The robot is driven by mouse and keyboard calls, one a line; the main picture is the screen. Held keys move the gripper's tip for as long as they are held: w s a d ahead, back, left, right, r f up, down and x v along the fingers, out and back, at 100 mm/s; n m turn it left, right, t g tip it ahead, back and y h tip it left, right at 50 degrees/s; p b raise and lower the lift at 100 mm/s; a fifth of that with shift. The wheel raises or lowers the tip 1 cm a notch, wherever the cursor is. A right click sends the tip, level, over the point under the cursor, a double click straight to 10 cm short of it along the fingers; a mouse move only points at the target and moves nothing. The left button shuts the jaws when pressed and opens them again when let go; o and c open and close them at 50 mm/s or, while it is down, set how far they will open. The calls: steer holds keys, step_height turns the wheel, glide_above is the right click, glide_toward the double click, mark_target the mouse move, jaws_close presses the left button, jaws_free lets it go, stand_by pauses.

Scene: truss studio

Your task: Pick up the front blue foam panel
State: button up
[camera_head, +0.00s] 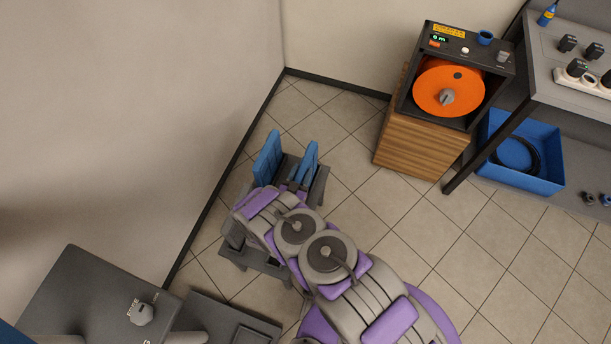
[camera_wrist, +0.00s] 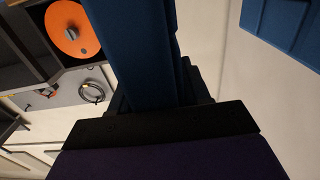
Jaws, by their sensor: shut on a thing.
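Two blue foam panels stand on edge at a low dark grey rack (camera_head: 318,186) on the floor in the head view. My gripper (camera_head: 298,184) reaches over the rack from the lower right and is shut on the right-hand panel, the front blue foam panel (camera_head: 305,160). This panel fills the top middle of the wrist view (camera_wrist: 128,50), rising from my gripper (camera_wrist: 165,118). The other blue foam panel (camera_head: 268,158) stands to its left, apart from it, and shows at the upper right of the wrist view (camera_wrist: 285,30). My wrist hides the panel's lower edge, so I cannot tell whether it is clear of the rack.
A wooden cabinet (camera_head: 420,140) with an orange reel (camera_head: 435,90) stands at the back. A blue bin (camera_head: 540,180) holding a black cable sits under a grey bench (camera_head: 560,60) at right. Dark cases (camera_head: 85,300) lie at lower left. The wall is close at left; tiled floor is clear at right.

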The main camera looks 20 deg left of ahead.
jaws_close()
steer(key=shift+r, duration=0.15)
